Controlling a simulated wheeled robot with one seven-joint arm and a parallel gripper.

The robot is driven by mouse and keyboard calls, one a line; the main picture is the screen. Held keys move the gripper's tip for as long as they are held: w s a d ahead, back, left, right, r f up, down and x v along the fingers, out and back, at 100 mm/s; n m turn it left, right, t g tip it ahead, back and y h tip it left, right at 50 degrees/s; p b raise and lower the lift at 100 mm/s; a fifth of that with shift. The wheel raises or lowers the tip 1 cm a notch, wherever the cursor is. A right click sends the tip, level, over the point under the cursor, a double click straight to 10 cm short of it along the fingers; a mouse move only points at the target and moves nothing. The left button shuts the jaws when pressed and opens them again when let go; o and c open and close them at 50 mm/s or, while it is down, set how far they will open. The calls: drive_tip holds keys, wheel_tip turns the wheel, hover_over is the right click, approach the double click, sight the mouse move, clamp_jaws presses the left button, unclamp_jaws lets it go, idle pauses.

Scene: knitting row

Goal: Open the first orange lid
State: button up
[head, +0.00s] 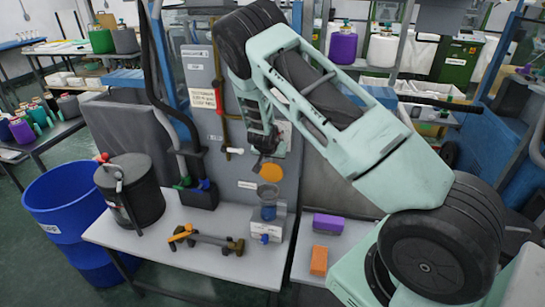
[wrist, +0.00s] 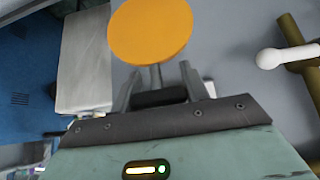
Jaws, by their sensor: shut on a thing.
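The orange lid (head: 269,172) is a round flat disc in front of the grey upright panel. It is tilted, with its face toward the head camera. My gripper (head: 266,158) is just above and behind it. In the wrist view the orange lid (wrist: 150,30) sits past the fingertips, and a thin grey stem runs from it down between the fingers of my gripper (wrist: 158,82). The gripper is shut on the lid at this stem.
A blue barrel (head: 70,215) stands at left. Pipes and valves line the panel (head: 283,95).

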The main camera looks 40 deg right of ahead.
drive_tip(key=shift+s+f, duration=0.25)
drive_tip(key=shift+f, duration=0.05)
drive_tip(key=o, duration=1.4)
drive_tip(key=shift+w, duration=0.1)
drive_tip(key=shift+r, duration=0.1)
drive_tip(key=shift+w, duration=0.1)
drive_tip(key=v, duration=1.7)
drive_tip(key=shift+r+p, duration=0.2)
drive_tip(key=shift+p, duration=0.2)
